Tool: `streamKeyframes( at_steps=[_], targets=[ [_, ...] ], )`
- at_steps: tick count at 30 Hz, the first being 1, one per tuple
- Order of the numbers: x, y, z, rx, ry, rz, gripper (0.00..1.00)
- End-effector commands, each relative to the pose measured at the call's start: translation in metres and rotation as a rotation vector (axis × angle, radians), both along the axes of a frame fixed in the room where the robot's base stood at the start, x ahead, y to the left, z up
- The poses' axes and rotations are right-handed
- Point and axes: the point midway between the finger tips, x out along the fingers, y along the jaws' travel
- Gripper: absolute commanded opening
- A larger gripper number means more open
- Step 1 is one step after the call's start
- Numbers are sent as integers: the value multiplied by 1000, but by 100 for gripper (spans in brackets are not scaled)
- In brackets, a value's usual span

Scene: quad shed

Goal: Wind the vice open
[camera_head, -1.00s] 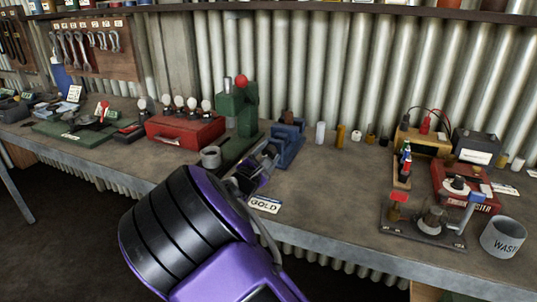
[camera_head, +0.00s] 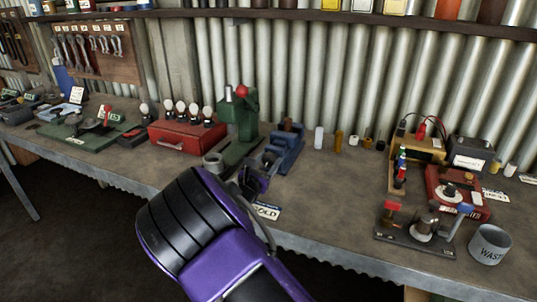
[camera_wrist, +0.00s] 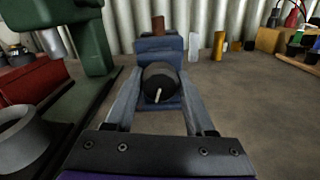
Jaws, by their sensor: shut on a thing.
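The blue vice (camera_head: 284,150) stands on the bench, right of the green press. In the wrist view its blue body (camera_wrist: 158,45) is straight ahead, with a round dark knob (camera_wrist: 160,78) on its near face. The knob bears a pale mark or short pin near its lower middle. My gripper (camera_wrist: 159,90) is shut on the knob, one finger on each side. In the head view my gripper (camera_head: 263,170) reaches the vice's near end, and my wrist partly hides it. How far apart the vice's jaws are cannot be told.
The green press (camera_head: 238,125) and a grey cup (camera_head: 213,162) stand close left of the vice. A GOLD card (camera_head: 267,211) lies near the front edge, partly hidden. A red case (camera_head: 185,135) is farther left.

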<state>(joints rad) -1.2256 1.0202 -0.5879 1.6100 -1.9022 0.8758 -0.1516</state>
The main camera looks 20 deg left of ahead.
Motion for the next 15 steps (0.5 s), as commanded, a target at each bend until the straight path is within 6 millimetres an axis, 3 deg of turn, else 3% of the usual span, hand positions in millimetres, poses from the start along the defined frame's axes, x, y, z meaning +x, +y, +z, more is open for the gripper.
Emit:
streamKeyframes(
  at_steps=[15],
  targets=[
    [-1, 0, 1, -419, 35, 1, 0]
  ],
)
